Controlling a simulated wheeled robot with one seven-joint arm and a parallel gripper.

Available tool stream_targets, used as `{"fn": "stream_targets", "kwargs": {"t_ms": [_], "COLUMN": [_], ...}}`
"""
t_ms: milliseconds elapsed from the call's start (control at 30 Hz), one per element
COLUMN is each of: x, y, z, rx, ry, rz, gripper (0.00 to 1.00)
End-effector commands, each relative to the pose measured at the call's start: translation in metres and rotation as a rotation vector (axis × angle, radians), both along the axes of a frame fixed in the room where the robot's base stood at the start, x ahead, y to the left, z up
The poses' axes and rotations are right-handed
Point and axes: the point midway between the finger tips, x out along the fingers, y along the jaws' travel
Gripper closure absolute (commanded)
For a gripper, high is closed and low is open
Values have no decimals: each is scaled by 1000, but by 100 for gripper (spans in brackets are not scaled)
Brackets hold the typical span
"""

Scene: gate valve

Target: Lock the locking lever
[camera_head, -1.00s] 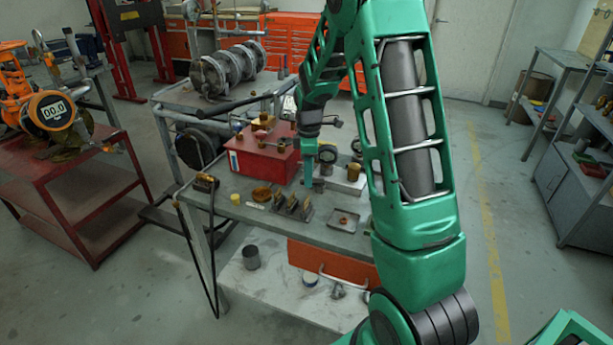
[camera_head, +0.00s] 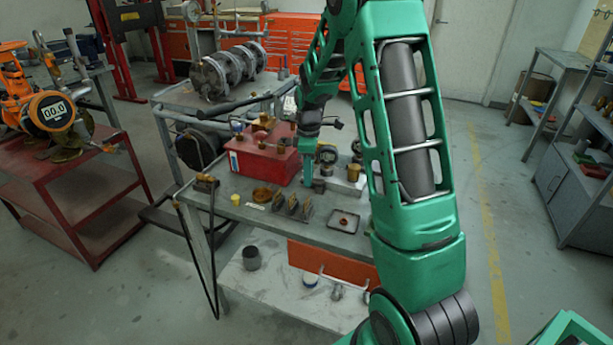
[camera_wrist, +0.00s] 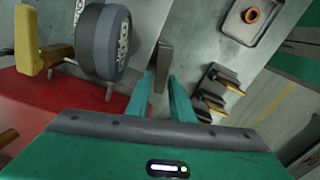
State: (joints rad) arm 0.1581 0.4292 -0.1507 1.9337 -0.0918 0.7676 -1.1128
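My gripper (camera_head: 307,177) is over the workbench, beside the red box. In the wrist view its two green fingers (camera_wrist: 160,92) are apart. An upright grey bar (camera_wrist: 164,55) shows between and beyond the fingertips; it may be the locking lever, but I cannot be sure. I see no finger closed on it, and cannot tell if they touch it. Several small levers with brass-coloured handles (camera_head: 293,208) stand at the bench's front; they also show right of the fingers in the wrist view (camera_wrist: 212,92).
The red box (camera_head: 262,160) with brass fittings is left of my gripper. A round dark-rimmed gauge (camera_wrist: 103,42) is close to the left finger. A small square tray (camera_head: 344,221) lies on the bench (camera_head: 318,234). A red cart (camera_head: 75,190) stands at left.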

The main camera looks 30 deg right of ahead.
Motion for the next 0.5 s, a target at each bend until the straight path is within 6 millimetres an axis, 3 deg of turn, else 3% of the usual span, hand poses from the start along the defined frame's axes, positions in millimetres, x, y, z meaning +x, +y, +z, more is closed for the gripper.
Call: {"fn": "stream_targets", "kwargs": {"t_ms": [267, 500], "x": [1, 2], "y": [0, 0], "z": [10, 52], "rx": [-1, -1], "ry": [-3, -4], "rz": [0, 1], "gripper": [78, 78]}}
